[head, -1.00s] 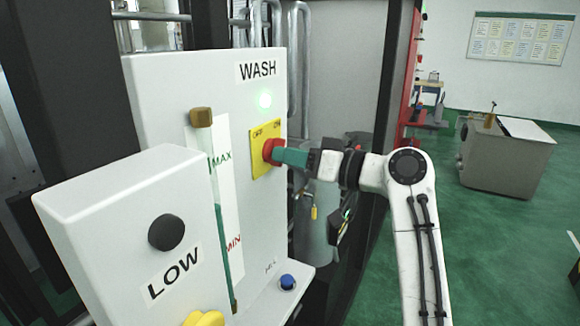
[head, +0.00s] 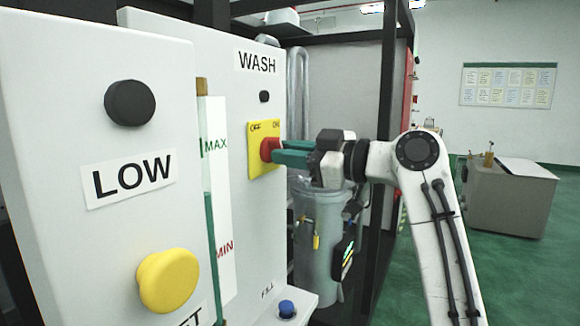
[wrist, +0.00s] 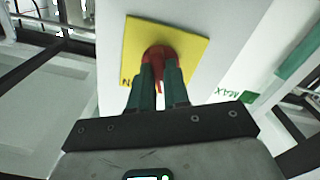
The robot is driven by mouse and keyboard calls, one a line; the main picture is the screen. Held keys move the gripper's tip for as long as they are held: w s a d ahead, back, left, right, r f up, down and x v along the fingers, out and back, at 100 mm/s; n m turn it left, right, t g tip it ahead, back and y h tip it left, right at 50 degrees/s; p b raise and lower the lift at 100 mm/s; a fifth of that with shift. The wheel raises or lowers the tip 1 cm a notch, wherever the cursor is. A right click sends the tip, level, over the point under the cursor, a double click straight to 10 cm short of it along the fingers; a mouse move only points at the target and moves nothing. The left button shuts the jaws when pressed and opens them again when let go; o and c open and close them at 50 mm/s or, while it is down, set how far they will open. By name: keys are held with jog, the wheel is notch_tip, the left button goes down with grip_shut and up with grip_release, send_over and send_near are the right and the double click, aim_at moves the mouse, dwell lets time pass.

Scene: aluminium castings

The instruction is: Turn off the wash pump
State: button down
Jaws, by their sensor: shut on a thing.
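The wash pump switch is a red knob (head: 267,150) on a yellow plate (head: 262,170) marked OFF and ON, on the white panel labelled WASH (head: 257,63). The small round lamp (head: 264,97) below that label is dark. My gripper (head: 275,152) has its green fingers shut on the red knob. In the wrist view the knob (wrist: 158,54) shows between the green fingertips (wrist: 158,75), in front of the yellow plate (wrist: 190,45). The fingers hide part of the knob, and I cannot read its exact angle.
A sight tube (head: 210,235) marked MAX and MIN runs left of the switch. A box labelled LOW juts out at left with a black lamp (head: 130,103) and a yellow button (head: 168,280). A blue button (head: 287,308) sits below. Open green floor (head: 510,270) lies at right.

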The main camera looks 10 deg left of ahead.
jog(key=shift+n+b, duration=0.3)
jog(key=shift+n, duration=0.2)
jog(key=c, duration=1.1)
grip_release()
jog(key=v, duration=1)
jog(key=shift+d+b, duration=0.35)
jog(key=shift+d, duration=0.05)
jog(key=shift+s, duration=0.15)
